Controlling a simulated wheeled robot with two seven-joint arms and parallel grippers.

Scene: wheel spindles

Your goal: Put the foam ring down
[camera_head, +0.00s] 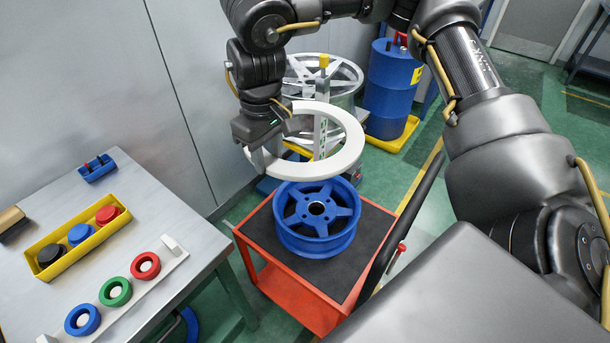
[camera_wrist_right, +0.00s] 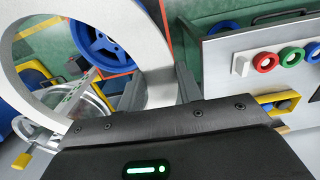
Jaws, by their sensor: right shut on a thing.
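The foam ring is a wide white ring (camera_head: 352,136), held nearly flat but a little tilted above and behind the blue wheel. My right gripper (camera_head: 262,156) is shut on its left rim. In the right wrist view the ring (camera_wrist_right: 135,35) arches up from between the fingers of the right gripper (camera_wrist_right: 160,92). A grey post (camera_head: 323,78) with a yellow top shows through and above the ring's opening; I cannot tell whether the ring is around it. My left gripper is not in view.
A blue wheel (camera_head: 318,238) lies on a red cart (camera_head: 262,238) with a dark top. A blue drum (camera_head: 390,85) is at the back. A table (camera_head: 150,205) with small coloured rings and a yellow tray (camera_head: 98,240) is at left.

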